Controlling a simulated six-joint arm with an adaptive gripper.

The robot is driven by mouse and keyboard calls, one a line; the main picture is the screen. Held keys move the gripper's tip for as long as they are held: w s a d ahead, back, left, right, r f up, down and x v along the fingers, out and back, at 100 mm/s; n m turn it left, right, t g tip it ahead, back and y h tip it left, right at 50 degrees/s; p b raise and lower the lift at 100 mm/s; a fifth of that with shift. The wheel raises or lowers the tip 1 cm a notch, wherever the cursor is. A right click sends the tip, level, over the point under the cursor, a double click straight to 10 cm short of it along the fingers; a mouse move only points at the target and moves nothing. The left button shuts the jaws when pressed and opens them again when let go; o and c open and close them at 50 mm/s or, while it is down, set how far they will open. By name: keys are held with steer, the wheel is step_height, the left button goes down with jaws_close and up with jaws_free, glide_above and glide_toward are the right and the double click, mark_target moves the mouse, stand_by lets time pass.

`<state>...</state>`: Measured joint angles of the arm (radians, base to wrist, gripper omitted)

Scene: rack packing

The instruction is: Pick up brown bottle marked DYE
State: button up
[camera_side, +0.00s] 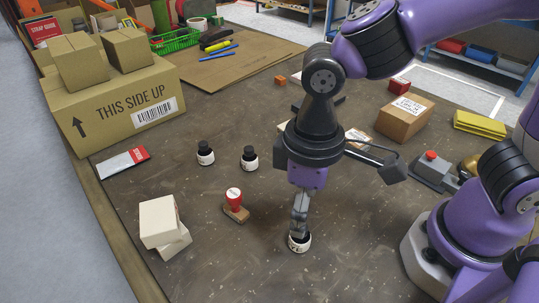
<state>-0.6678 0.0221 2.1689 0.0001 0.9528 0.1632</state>
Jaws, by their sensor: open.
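A small bottle with a white label (299,243) stands upright on the table directly under my gripper (299,230). The jaws are open; I cannot tell whether a finger touches the bottle. Two other dark-capped bottles with white labels stand apart to the left, one (205,153) farther left and one (249,158) nearer. Their label text is too small to read.
A brown parcel (404,118) and yellow stack (479,125) are at the back right.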

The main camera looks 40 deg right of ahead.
step_height(320, 180, down, 9)
steer(key=shift+w+d+r, duration=0.1)
steer(key=shift+d+r, duration=0.05)
jaws_close()
